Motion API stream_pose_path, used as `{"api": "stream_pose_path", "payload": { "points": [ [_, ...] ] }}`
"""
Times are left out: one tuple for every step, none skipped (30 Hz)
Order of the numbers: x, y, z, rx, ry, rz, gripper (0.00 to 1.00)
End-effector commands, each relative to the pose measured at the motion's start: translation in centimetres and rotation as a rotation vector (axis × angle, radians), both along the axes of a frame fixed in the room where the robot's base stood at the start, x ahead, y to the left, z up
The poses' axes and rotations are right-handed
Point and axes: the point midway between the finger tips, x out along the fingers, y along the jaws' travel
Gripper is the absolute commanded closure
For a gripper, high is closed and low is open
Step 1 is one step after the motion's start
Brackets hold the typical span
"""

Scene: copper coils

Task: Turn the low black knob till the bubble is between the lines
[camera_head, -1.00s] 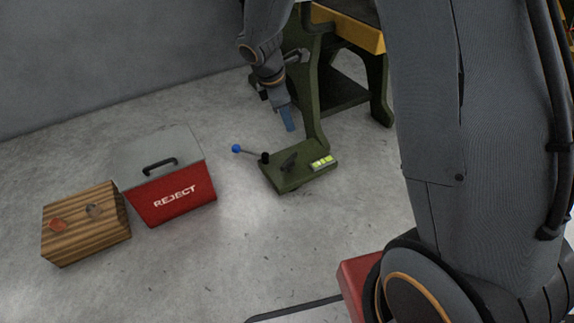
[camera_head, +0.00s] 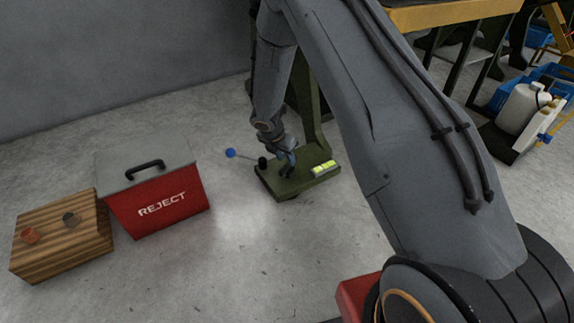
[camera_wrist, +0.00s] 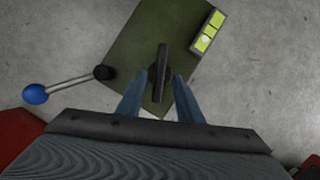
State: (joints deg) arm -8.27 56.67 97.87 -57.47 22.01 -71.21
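The low black knob (camera_wrist: 162,62), a narrow upright bar on a round base, sits on the green base plate (camera_wrist: 140,35). My gripper (camera_wrist: 159,82) is open, its two blue fingers on either side of the knob's near half in the wrist view; contact cannot be told. In the head view my gripper (camera_head: 287,160) is low over the plate (camera_head: 298,186) and largely hides the knob. The yellow-green level vial (camera_wrist: 208,32) is on the plate's right edge. A pale bubble (camera_wrist: 206,39) shows in it, but its place between the lines is too small to judge.
A lever with a blue ball (camera_wrist: 35,94) reaches left from a black pivot (camera_wrist: 104,72) beside the knob. A red REJECT bin (camera_head: 160,207) and wooden crate (camera_head: 62,250) stand left. A green post (camera_head: 308,115) rises behind the plate. Bare floor lies in front.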

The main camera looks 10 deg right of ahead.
Motion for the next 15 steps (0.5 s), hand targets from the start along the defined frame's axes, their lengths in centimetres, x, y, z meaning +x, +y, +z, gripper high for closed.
{"api": "stream_pose_path", "payload": {
  "points": [
    [0.3,-0.2,-1.1,-0.001,0.001,0.0,0.67],
    [0.4,-0.4,-1.6,0.001,0.001,0.0,0.67],
    [0.5,-0.5,-2.1,0.0,0.001,-0.001,0.67],
    [0.6,-0.6,-2.5,0.001,0.0,-0.001,0.67],
    [0.7,-0.7,-2.8,0.001,0.0,-0.001,0.67],
    [0.8,-0.8,-3.1,0.001,0.0,-0.002,0.67],
    [0.9,-0.9,-3.2,0.001,0.0,-0.002,0.67],
    [0.9,-1.0,-3.4,0.001,0.0,-0.002,0.67],
    [1.0,-1.0,-3.5,0.001,-0.001,-0.002,0.67],
    [1.0,-1.0,-3.5,0.001,-0.001,-0.002,0.67],
    [1.0,-1.1,-3.5,0.001,-0.001,-0.002,0.67],
    [1.0,-1.1,-3.5,0.001,-0.001,-0.002,0.67],
    [1.0,-1.1,-3.4,0.001,-0.001,-0.002,0.67],
    [1.0,-1.0,-3.4,0.001,-0.001,-0.002,0.67],
    [1.0,-1.0,-3.4,0.001,-0.001,-0.002,0.67]
  ]
}}
